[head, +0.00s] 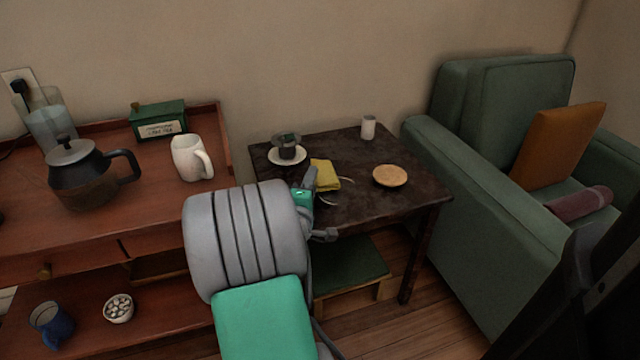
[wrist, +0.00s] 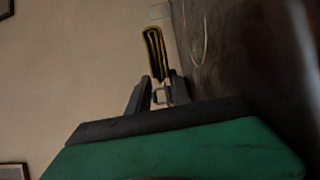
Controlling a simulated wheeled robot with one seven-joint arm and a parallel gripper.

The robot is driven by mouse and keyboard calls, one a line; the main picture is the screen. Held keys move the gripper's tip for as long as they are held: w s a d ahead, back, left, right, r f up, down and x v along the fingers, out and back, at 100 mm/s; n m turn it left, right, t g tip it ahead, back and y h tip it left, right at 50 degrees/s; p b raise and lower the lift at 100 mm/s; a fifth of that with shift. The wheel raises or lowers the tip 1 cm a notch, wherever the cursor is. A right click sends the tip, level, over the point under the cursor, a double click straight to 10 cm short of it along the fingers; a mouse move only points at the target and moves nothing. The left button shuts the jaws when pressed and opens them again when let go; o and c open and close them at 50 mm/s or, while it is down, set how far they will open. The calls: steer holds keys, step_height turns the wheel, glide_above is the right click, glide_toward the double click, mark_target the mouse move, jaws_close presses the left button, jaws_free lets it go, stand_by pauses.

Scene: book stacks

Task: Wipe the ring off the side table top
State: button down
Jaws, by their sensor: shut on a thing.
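The side table (head: 408,205) has a dark, worn top. A pale ring (head: 348,184) shows as thin curved lines on it, partly hidden behind my gripper and the cloth; the ring also shows in the wrist view (wrist: 204,42). My gripper (head: 310,184) is over the left front part of the table top, shut on a folded yellow cloth (head: 325,174). In the wrist view the cloth (wrist: 155,52) stands out beyond the fingertips (wrist: 158,85), beside the table surface (wrist: 250,55). I cannot tell whether the cloth touches the top.
On the side table are a dark cup (head: 287,150) on a white saucer (head: 274,158), a white cup (head: 368,127) and a round tan disc (head: 390,176). A green armchair (head: 470,215) stands right. A wooden cabinet (head: 75,235) with kettle (head: 82,175) and pitcher (head: 188,158) stands left.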

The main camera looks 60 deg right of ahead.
steer(key=shift+w+a+b, duration=0.35)
steer(key=shift+w+a, duration=0.3)
steer(key=shift+w, duration=0.05)
steer(key=shift+r, duration=0.15)
step_height(320, 180, up, 6)
steer(key=p, duration=0.6)
step_height(320, 180, up, 3)
steer(key=p, duration=0.3)
